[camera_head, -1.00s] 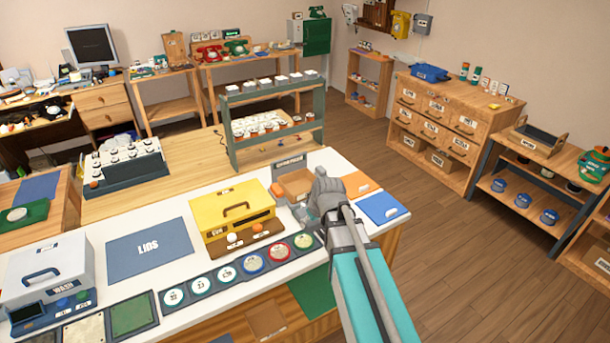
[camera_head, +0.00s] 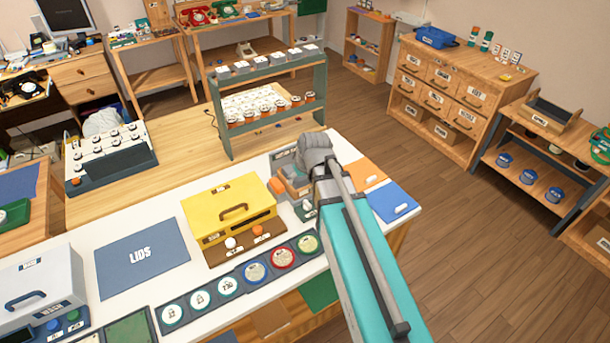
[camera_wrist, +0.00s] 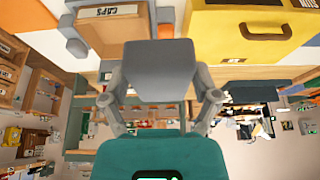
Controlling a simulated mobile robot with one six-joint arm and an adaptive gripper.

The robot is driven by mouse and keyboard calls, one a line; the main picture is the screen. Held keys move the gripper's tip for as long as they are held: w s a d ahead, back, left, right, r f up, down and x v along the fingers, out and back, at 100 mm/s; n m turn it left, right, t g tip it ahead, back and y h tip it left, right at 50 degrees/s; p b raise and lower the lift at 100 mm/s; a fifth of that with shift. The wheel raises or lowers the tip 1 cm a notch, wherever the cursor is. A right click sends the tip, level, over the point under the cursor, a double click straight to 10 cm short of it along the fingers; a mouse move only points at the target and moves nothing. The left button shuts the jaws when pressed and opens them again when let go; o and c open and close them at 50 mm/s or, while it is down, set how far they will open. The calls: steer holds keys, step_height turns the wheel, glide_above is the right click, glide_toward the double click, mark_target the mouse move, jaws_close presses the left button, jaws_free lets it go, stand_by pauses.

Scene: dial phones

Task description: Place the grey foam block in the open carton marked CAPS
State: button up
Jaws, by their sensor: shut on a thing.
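My gripper (camera_wrist: 161,88) is shut on the grey foam block (camera_wrist: 160,60), which shows as a flat grey face between the two fingers. In the head view my gripper (camera_head: 315,150) is over the far right part of the white counter, and I cannot tell the block from the fingers there. The open carton marked CAPS (camera_wrist: 106,12) shows at the top of the wrist view, beside the held block. In the head view the carton (camera_head: 294,187) is just left of and below the gripper, partly hidden by my arm. The block looks clear of the carton.
A yellow box with a handle (camera_head: 228,205) stands left of the carton. A row of round dials (camera_head: 255,271) lies in front. A grey-green rack (camera_head: 222,125) stands behind.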

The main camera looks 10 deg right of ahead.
steer(key=shift+w, duration=0.35)
steer(key=shift+w+d, duration=0.1)
steer(key=shift+w+f, duration=0.15)
steer(key=shift+w, duration=0.15)
steer(key=w+d+f+b, duration=0.1)
steer(key=w+f+b, duration=0.7)
steer(key=w, duration=0.4)
steer(key=shift+w+d+f+b, duration=0.25)
steer(key=shift+f+b, duration=0.1)
steer(key=shift+b, duration=0.2)
